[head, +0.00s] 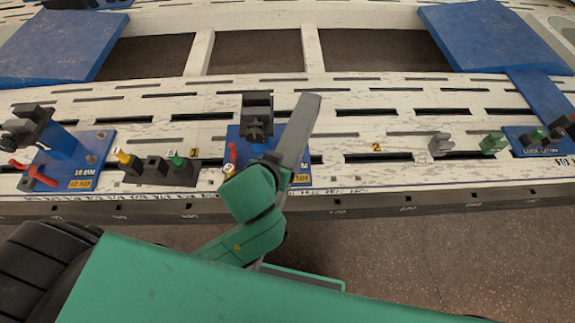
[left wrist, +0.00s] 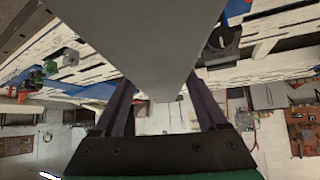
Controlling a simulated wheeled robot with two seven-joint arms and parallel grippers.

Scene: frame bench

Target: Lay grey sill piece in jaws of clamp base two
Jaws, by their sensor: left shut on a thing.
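The grey sill piece (head: 303,128) is a long flat bar. My left gripper (head: 276,168) is shut on it near its lower end. The bar slants up and right in the head view, overlapping the right side of the middle clamp base (head: 236,133). That base is a blue plate with a dark clamp (head: 257,113) and a red lever (head: 233,153); I cannot read its number. The bar appears beside the clamp, not in its jaws. In the left wrist view the sill piece (left wrist: 140,40) fills the top middle, between the fingers (left wrist: 165,98). My right gripper is not in view.
Another clamp base (head: 80,150) stands left, with a red lever. A dark block with coloured knobs (head: 160,170) sits between the bases. Small grey (head: 440,145) and green (head: 493,143) parts and a blue base (head: 533,147) are right.

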